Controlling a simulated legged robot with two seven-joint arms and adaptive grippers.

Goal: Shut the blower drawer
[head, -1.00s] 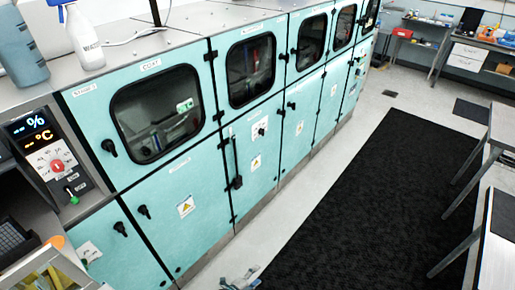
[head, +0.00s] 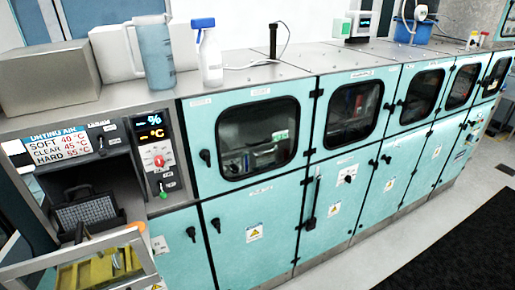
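At the lower left, below the drying air sign (head: 62,146), is an open bay (head: 82,172) in the teal machine. A grey-framed unit with yellow parts inside (head: 100,266) juts out in front of the bay, cut off by the picture edge. It looks like the drawer standing open, but no label on it can be read. A dark mesh box (head: 88,210) sits inside the bay behind it. An orange part (head: 137,227) shows at the unit's back right corner. Neither of my grippers is in view.
A control panel (head: 158,158) with a red knob and green lever is right of the bay. Teal cabinets with windows (head: 258,137) run off to the right. A jug (head: 152,52) and a white bottle (head: 210,55) stand on top. A black mat (head: 465,250) covers floor at right.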

